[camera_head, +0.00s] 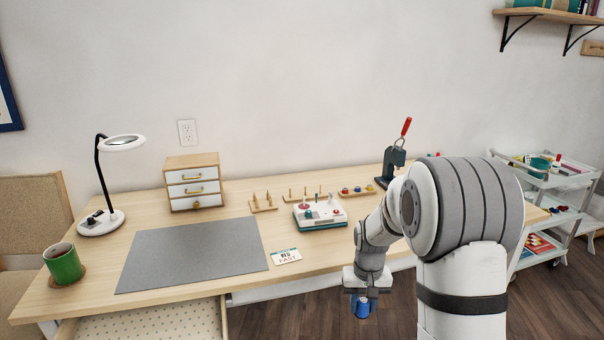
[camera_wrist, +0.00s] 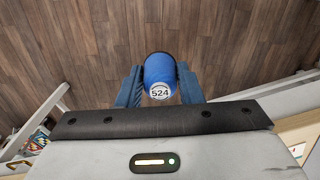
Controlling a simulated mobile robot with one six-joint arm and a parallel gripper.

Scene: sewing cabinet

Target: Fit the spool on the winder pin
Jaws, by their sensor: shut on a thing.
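A blue spool (camera_wrist: 160,72) with a white end label reading 524 sits between the fingers of my gripper (camera_wrist: 158,88) in the wrist view. My gripper is shut on it. In the head view my gripper (camera_head: 362,298) points down past the table's front edge, with the blue spool (camera_head: 362,308) low over the floor. The white and teal winder (camera_head: 322,214) stands on the table, up and left of my gripper. Small upright parts show on its top, but which one is the winder pin is too small to tell.
Wooden peg racks (camera_head: 263,205) and a rack with coloured spools (camera_head: 357,192) stand behind the winder. A dark press with a red handle (camera_head: 394,165) is at the back right. A card (camera_head: 286,257) and a grey mat (camera_head: 195,255) lie left. A white cart (camera_head: 545,180) stands right.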

